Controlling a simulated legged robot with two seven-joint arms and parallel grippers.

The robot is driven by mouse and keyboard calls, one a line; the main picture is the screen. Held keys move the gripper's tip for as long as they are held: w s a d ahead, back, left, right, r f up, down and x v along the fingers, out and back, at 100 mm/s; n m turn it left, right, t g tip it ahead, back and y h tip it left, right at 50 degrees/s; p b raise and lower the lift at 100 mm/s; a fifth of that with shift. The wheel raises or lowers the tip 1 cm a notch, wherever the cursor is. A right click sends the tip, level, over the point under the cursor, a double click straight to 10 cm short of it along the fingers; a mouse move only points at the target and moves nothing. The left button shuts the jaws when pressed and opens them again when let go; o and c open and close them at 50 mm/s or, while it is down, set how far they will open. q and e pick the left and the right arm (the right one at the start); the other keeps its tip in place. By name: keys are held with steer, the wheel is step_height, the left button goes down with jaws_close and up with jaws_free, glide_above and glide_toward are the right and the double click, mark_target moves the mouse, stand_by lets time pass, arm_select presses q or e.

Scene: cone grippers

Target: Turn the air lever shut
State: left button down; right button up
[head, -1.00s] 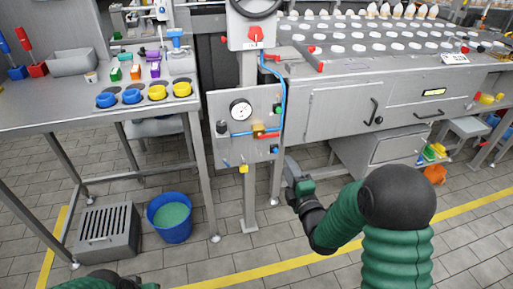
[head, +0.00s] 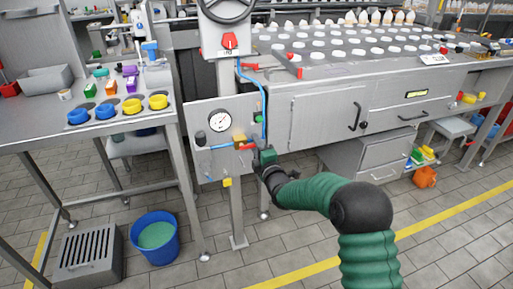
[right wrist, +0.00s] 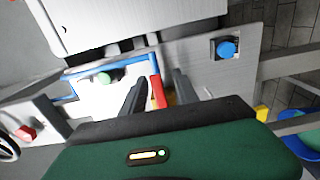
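The air lever is a red handle (head: 247,147) on a brass valve (head: 239,139) in a blue pipe line on the grey panel. In the head view my right gripper (head: 258,151) is at the panel's right side, by the lever's right end. In the right wrist view the red lever (right wrist: 157,91) shows between the two dark fingers of the gripper (right wrist: 159,77). The fingers are apart, with a gap on the right finger's side; I cannot tell whether either touches. The brass valve is mostly hidden in the wrist view. My left gripper is out of view.
A pressure gauge (head: 219,121) sits above the valve, and a blue knob (right wrist: 226,48) is on the panel. A red switch (head: 229,41) and handwheel are above. A blue bucket (head: 155,236) and slotted grey box (head: 89,257) stand on the floor to the left.

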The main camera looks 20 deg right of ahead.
steer(key=shift+a+r, duration=0.1)
steer(key=shift+a, duration=0.2)
steer(key=shift+c, duration=0.6)
jaws_close()
steer(key=shift+d, duration=0.1)
